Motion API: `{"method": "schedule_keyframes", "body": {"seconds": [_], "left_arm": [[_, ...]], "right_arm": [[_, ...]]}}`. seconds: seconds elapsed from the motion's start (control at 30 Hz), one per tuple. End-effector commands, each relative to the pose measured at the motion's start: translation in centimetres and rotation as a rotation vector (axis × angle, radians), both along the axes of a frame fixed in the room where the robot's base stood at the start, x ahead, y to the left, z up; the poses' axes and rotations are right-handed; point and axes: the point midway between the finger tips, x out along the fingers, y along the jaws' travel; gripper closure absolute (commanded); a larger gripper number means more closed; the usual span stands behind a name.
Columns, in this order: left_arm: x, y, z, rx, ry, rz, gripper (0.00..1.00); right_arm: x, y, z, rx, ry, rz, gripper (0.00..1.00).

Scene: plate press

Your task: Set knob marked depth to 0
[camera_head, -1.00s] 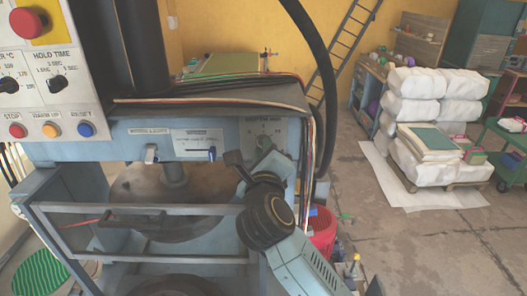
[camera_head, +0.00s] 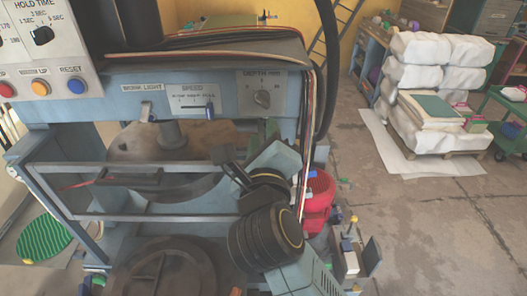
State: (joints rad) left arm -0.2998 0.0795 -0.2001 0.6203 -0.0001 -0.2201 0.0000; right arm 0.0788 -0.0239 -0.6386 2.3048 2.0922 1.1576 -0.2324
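The depth knob (camera_head: 262,97) is a small dark dial on a grey plate marked DEPTH MM, at the right end of the press's blue front panel (camera_head: 225,92). It is in plain view, but its pointer and scale are too small to read surely. My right gripper (camera_head: 228,167), with dark fingers, is below and left of the knob, in front of the press opening. It is apart from the knob. Its fingers overlap in this view, so their gap is unclear. I see no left gripper.
Left of the knob are the speed slider (camera_head: 210,109) and the work light switch (camera_head: 146,112). Metal guard rails (camera_head: 150,218) cross the press front. Cables (camera_head: 309,130) hang at the panel's right edge.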

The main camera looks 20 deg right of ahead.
Motion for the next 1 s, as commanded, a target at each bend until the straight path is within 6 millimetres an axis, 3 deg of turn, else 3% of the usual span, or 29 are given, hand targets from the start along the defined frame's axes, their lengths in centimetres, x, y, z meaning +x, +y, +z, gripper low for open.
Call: {"method": "schedule_keyframes", "body": {"seconds": [0.1,0.3,1.0], "left_arm": [[0.0,0.0,-0.5,0.0,0.0,0.0,0.69],[0.0,0.0,-0.7,0.0,0.0,0.0,0.69],[0.0,0.0,-0.6,0.0,0.0,0.0,0.69]], "right_arm": [[-1.7,0.5,-0.2,0.003,0.002,0.0,0.66],[-2.8,0.8,0.0,0.0,0.001,-0.001,0.66],[-2.9,0.7,0.1,-0.003,-0.004,-0.002,0.66]]}}
